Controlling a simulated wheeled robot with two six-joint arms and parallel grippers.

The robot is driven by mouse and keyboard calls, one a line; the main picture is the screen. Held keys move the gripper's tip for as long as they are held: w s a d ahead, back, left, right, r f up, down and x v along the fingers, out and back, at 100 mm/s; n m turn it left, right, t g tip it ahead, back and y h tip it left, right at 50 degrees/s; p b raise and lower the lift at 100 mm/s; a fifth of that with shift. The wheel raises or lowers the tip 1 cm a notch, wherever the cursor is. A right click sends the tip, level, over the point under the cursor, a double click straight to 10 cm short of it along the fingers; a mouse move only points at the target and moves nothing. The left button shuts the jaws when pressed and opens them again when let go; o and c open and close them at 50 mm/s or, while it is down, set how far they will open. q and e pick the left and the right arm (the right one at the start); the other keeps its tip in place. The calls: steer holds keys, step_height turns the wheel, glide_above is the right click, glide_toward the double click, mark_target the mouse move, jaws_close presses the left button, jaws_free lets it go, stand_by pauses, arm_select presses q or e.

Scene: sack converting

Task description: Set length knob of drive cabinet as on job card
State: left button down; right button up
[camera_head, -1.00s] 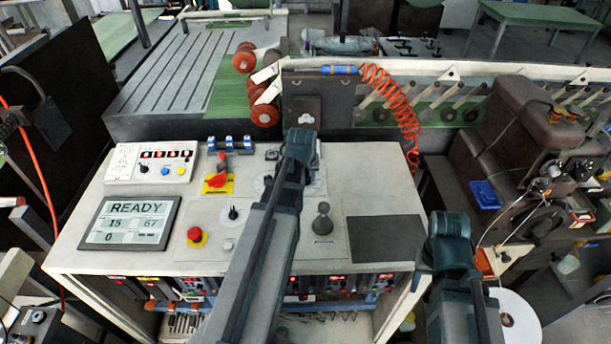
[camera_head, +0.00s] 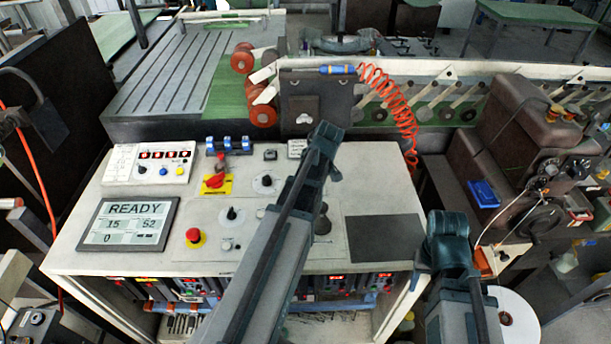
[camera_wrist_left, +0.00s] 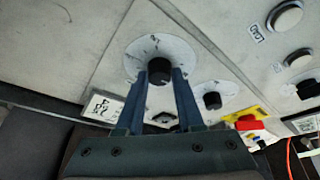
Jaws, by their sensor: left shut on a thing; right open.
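The drive cabinet (camera_head: 335,261) has a sloping white top with a screen (camera_head: 128,223) reading READY, 15, 52 and 0. My left gripper (camera_head: 326,140) reaches over the right part of the panel and hides what is beneath it. In the left wrist view, my left gripper (camera_wrist_left: 166,82) is shut on a black knob (camera_wrist_left: 159,66) on a large white dial disc (camera_wrist_left: 186,54). A second black knob (camera_wrist_left: 212,100) on a smaller disc is beside it; it also shows in the head view (camera_head: 266,181). My right gripper (camera_head: 448,228) is open and empty, right of the cabinet. I cannot identify the job card.
A red switch on a yellow plate (camera_head: 217,183), a red emergency button (camera_head: 195,236) and a small black knob (camera_head: 231,214) are on the panel. A black ball-topped lever (camera_head: 322,221) stands close to my left arm. A dark mat (camera_head: 387,238) is clear.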

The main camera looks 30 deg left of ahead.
arm_select(q)
steer(key=shift+n, duration=0.6)
steer(key=c, duration=0.5)
jaws_free()
steer(key=shift+c, duration=0.2)
steer(key=p+v, duration=1.2)
steer(key=v, duration=0.1)
steer(key=shift+w+d+r+p, duration=0.15)
steer(key=shift+w+r+p, duration=0.05)
steer(key=shift+r+p, duration=0.2)
steer(key=shift+f, duration=0.1)
